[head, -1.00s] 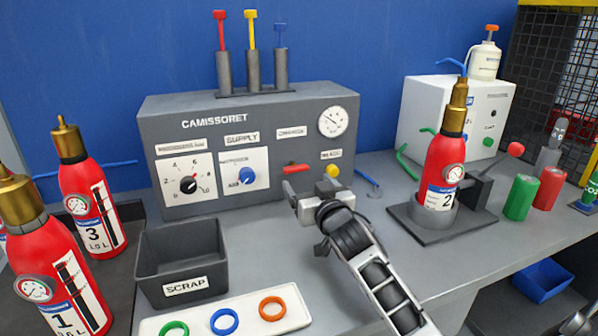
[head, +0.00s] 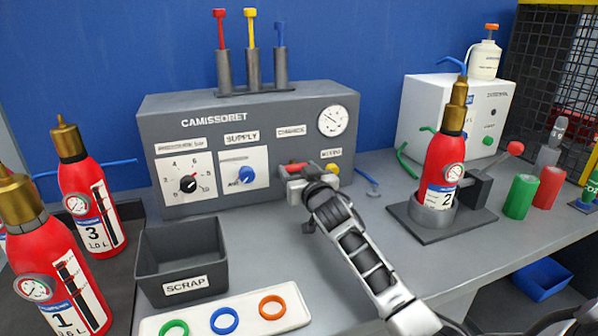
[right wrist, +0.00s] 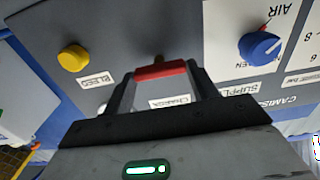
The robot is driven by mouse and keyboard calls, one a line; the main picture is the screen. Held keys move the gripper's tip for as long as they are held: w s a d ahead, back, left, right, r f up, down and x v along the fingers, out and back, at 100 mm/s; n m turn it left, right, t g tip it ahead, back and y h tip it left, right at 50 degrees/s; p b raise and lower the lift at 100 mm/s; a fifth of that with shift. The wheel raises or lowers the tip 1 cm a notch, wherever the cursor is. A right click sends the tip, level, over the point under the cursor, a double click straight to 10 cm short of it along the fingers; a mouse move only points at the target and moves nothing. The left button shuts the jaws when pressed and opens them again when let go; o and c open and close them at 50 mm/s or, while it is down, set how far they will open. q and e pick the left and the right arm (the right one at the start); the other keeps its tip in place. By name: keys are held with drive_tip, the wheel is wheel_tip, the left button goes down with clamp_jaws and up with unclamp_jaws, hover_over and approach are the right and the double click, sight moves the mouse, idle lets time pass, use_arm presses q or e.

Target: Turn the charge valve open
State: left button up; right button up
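The charge valve is a red lever (head: 296,168) under the "CHARGE" label on the grey panel (head: 190,116). It lies level across the panel. My right gripper (head: 298,180) is at the lever, partly covering it in the head view. In the right wrist view, the red lever (right wrist: 161,70) spans the space between the two fingertips of my right gripper (right wrist: 160,76). The fingers are wide apart, one at each end of the lever; I cannot tell whether they touch it. My left gripper is out of view.
A yellow bleed button (head: 332,170) sits right of the lever, with a gauge (head: 333,120) above. A blue supply knob (head: 245,175) is to the left. Extinguisher 2 (head: 444,165) stands in a holder at right. A scrap bin (head: 181,262) and ring tray (head: 290,318) are in front.

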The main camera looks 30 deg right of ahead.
drive_tip(key=shift+n, duration=0.3)
drive_tip(key=n+p, duration=0.1)
drive_tip(key=n, duration=0.2)
drive_tip(key=shift+a+n, duration=0.1)
drive_tip(key=shift+n, duration=0.3)
drive_tip(key=n+p, duration=0.1)
drive_tip(key=n, duration=0.3)
drive_tip(key=n+p, duration=0.1)
drive_tip(key=n, duration=0.4)
drive_tip(key=shift+f, duration=0.1)
drive_tip(key=n, duration=0.4)
drive_tip(key=shift+f+n, duration=0.1)
drive_tip(key=shift+n, duration=0.2)
drive_tip(key=o, duration=1)
drive_tip(key=shift+s+a+p, duration=0.1)
drive_tip(key=shift+p, duration=0.2)
